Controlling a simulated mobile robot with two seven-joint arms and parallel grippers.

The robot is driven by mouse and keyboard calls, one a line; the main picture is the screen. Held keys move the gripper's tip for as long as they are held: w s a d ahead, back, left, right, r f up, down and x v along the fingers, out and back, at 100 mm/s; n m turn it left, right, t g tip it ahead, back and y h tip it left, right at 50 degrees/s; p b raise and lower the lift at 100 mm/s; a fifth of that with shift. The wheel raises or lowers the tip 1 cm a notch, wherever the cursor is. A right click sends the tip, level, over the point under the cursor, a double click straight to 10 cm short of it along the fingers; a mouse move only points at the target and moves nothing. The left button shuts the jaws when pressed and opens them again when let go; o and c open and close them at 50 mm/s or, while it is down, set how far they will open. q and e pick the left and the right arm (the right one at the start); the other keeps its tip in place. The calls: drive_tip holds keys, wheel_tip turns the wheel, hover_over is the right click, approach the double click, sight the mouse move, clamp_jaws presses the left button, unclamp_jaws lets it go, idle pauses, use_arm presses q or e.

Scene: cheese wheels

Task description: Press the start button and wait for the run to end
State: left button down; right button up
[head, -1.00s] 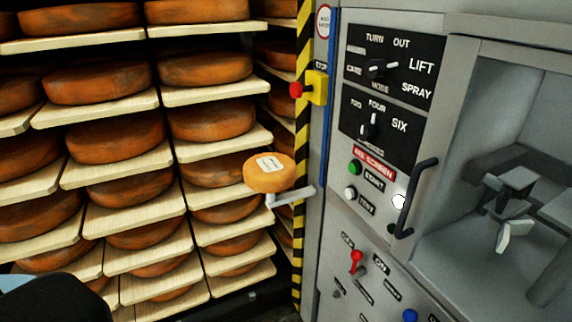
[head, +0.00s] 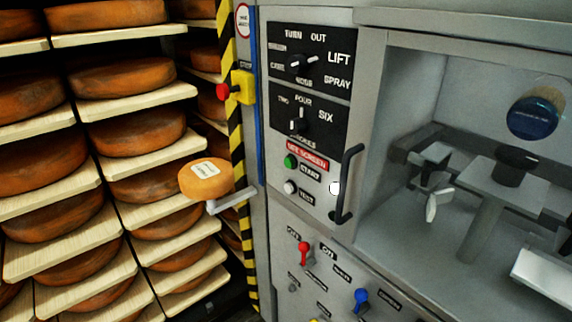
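The green start button (head: 290,161) sits on the grey machine panel below the red label strip, with the word START beside it. Nothing touches it. A white button (head: 290,187) labelled TEST is just below it. The lower dial (head: 298,125) points up toward FOUR. A small bright white round spot (head: 334,187) shows beside the door handle. Neither of my grippers is in view.
A red stop knob (head: 223,91) sits on a yellow box. A black handle (head: 346,185) stands out right of the buttons. A small cheese (head: 206,179) rests on a bracket. Shelved cheese wheels fill the left. The open chamber (head: 400,95) holds grey mechanism parts and a blue-tan disc (head: 535,114).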

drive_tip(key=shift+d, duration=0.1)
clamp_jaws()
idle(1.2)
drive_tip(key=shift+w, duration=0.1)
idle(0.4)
